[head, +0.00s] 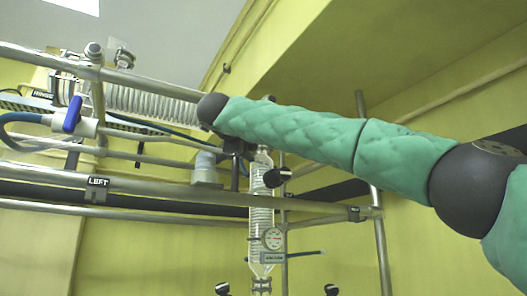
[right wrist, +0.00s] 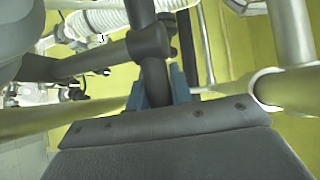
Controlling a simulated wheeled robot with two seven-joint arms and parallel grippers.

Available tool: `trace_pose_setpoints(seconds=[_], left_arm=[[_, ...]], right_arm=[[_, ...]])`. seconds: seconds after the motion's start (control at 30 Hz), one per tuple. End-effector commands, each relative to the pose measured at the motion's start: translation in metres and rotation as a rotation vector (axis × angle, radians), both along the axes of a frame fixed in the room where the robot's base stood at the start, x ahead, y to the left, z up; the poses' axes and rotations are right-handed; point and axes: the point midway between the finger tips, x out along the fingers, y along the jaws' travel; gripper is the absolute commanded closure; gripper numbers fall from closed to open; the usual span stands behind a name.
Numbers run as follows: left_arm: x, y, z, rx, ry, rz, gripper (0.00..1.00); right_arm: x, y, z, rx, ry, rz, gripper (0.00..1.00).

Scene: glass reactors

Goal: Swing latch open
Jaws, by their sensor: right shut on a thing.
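In the right wrist view, my right gripper (right wrist: 156,88) has its blue-grey fingers on both sides of a dark upright bar (right wrist: 152,72) and is shut on it. This bar looks like the latch's handle. It runs up past a dark round clamp or pivot (right wrist: 148,42). In the head view, my right arm comes in from the right in a green sleeve. It reaches to the metal frame, and its wrist end hides most of the gripper and latch. I cannot tell how far the latch is swung. My left gripper is not in view.
A blue-handled valve (head: 73,114) and a coiled glass condenser (head: 150,103) are above. Room is tight near the rails.

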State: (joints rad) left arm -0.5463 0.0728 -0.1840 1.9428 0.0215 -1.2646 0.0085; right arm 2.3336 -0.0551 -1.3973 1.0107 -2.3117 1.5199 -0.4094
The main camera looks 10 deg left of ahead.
Motion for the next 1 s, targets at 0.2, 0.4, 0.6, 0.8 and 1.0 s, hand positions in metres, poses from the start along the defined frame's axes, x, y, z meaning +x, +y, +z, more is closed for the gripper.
trace_pose_setpoints(seconds=[0.2, 0.4, 0.6, 0.8, 1.0], left_arm=[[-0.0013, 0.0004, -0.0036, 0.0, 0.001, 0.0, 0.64], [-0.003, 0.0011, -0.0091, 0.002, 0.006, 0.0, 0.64], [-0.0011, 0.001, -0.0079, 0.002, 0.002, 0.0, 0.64], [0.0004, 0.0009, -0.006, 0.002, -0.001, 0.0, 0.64], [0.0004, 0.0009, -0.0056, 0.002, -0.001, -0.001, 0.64]], right_arm=[[-0.0044, 0.0059, 0.0011, 0.001, -0.002, -0.077, 1.0], [-0.006, 0.0075, 0.0007, 0.002, -0.001, -0.111, 1.0], [-0.0061, 0.0078, 0.0004, 0.002, 0.0, -0.117, 1.0], [-0.006, 0.0077, 0.0002, 0.002, 0.001, -0.116, 1.0], [-0.0061, 0.0079, 0.0001, 0.002, 0.001, -0.116, 0.57]])
